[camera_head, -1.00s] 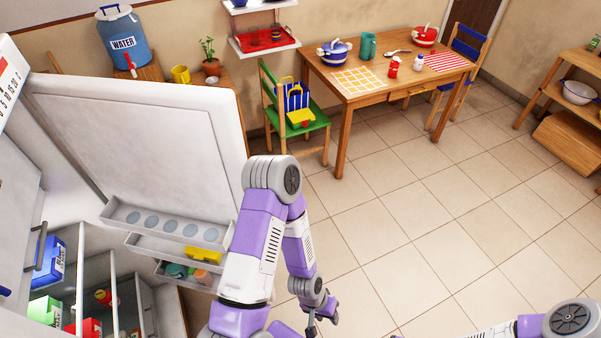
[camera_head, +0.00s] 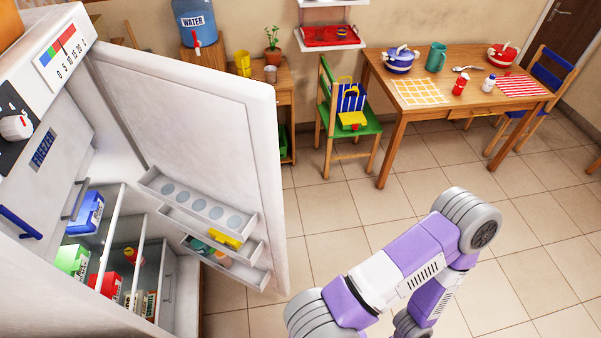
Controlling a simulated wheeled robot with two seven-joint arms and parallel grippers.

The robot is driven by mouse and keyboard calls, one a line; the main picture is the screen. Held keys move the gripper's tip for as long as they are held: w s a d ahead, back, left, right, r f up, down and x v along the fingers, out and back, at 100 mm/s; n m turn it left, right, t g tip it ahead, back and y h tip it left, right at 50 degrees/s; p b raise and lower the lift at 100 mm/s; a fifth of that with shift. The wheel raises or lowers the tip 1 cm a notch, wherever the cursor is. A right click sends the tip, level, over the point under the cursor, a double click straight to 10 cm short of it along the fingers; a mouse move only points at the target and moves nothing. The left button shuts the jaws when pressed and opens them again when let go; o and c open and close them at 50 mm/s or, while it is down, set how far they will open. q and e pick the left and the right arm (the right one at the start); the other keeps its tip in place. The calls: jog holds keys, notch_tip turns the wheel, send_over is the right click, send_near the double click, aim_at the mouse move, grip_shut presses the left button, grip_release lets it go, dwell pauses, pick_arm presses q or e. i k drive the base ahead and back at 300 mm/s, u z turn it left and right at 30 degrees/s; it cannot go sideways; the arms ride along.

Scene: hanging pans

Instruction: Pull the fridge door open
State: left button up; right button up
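The fridge door (camera_head: 200,120) stands wide open at the left, with its inner face and door shelves (camera_head: 195,207) toward me. The white fridge body (camera_head: 30,150) is at the left edge, and its lit inside shows below the door. One of my purple and grey arms (camera_head: 400,265) rises from the bottom middle, bends at its elbow and drops out of the bottom edge, apart from the door in the picture. I cannot tell which arm it is. Neither gripper is in view, and the door's outer face and handle are hidden.
Inside the fridge are a blue box (camera_head: 85,213), a green box (camera_head: 72,262) and a red box (camera_head: 104,284). A green chair (camera_head: 340,130) and a wooden table (camera_head: 460,110) stand behind. The tiled floor (camera_head: 540,240) at the right is clear.

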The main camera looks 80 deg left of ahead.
aim_at(208, 138)
jog(key=i, duration=0.55)
jog(key=u, duration=2.8)
